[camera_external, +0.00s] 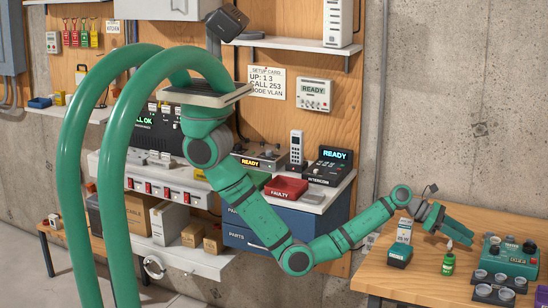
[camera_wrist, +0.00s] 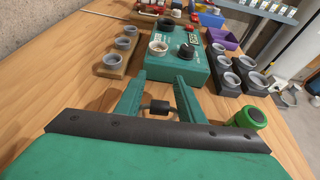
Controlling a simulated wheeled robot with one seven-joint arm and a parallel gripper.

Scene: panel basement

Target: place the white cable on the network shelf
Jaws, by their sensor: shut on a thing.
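My gripper (camera_external: 447,226) is low over the wooden table at the right. In the wrist view its two green fingers (camera_wrist: 161,84) are shut on a small dark cylindrical thing (camera_wrist: 160,107), with pale thin ends. I cannot tell whether it is part of a cable. No shelf is legibly marked network; a white upper shelf (camera_external: 290,43) on the wooden panel carries a white upright device (camera_external: 338,22).
Before my fingers stands a teal box with knobs (camera_wrist: 190,68). Cup-like holders stand on both sides of it, and a green bottle (camera_wrist: 247,118) is close at right. A teal-based boxy thing (camera_external: 399,254) stands near my wrist. A middle shelf (camera_external: 325,200) holds intercoms and a red tray (camera_external: 286,188).

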